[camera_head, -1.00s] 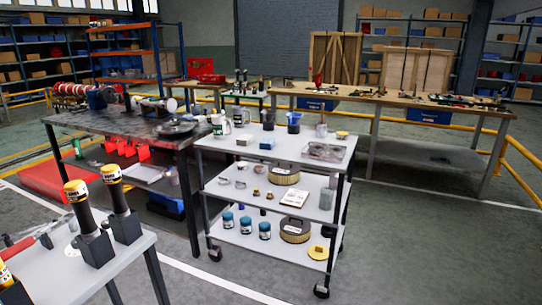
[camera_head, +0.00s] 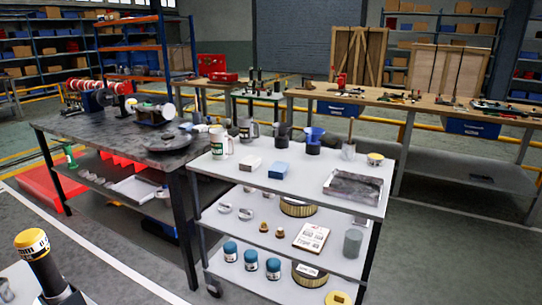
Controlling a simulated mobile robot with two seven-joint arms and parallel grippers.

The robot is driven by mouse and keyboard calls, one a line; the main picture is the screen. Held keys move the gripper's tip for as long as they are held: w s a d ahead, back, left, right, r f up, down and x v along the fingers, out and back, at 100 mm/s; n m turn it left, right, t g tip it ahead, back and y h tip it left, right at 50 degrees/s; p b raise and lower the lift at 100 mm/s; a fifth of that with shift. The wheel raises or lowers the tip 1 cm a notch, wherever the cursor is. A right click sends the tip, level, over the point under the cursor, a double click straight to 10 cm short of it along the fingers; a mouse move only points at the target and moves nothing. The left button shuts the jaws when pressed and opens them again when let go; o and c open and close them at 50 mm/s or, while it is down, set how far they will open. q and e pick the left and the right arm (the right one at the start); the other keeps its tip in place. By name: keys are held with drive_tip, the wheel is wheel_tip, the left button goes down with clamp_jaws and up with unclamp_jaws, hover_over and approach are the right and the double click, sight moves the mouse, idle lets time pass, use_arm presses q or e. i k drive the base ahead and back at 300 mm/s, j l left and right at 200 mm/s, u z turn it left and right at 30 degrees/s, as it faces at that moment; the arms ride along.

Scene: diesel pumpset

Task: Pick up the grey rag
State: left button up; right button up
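A small pale grey-white folded block (camera_head: 251,163) lies on the top shelf of the trolley (camera_head: 240,183), beside a blue folded block (camera_head: 275,170). The pale one may be the grey rag, but it is too small to be sure. Neither of my grippers is in view, so nothing of their state shows.
The trolley top also holds white-green mugs (camera_head: 221,143), dark cups with a blue funnel (camera_head: 314,137), a metal tray (camera_head: 353,187) and a yellow-lidded tin (camera_head: 375,159). A dark workbench (camera_head: 110,135) stands to its left. A yellow-capped tool (camera_head: 34,250) stands lower left.

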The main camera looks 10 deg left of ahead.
sight(250, 164)
drive_tip(key=i+j+z, duration=0.25)
drive_tip(key=i, duration=0.2)
drive_tip(key=i+j+z, duration=0.25)
drive_tip(key=i, duration=0.2)
drive_tip(key=l, duration=0.1)
